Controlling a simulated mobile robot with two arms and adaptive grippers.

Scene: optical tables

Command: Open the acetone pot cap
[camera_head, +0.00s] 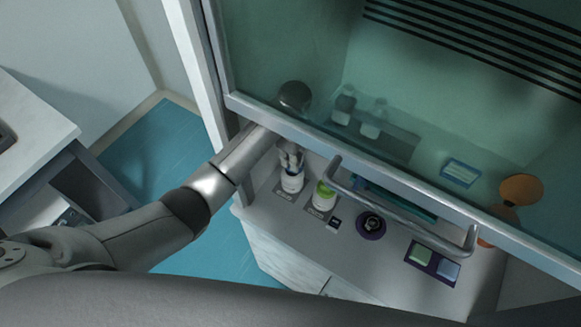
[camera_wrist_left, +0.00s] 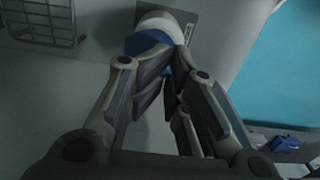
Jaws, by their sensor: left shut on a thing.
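A white pot with blue on it (camera_head: 291,181) stands on a dark mat on the hood's work surface, just behind the raised lower edge of the glass. I take it for the acetone pot; its label is too small to read. My left gripper (camera_head: 290,157) reaches in under the glass from the left and is over the pot's top. In the left wrist view the fingers (camera_wrist_left: 165,68) are closed on the blue cap (camera_wrist_left: 148,41). The white pot body (camera_wrist_left: 160,20) shows beyond it on its mat. The fingers hide part of the cap. My right gripper is not in view.
A white pot with a green cap (camera_head: 324,194) stands close to the right. A dark round item (camera_head: 371,224), a purple tray (camera_head: 433,263) with green and blue blocks, and orange round items (camera_head: 521,189) lie farther right. The sash handle (camera_head: 400,212) crosses in front.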

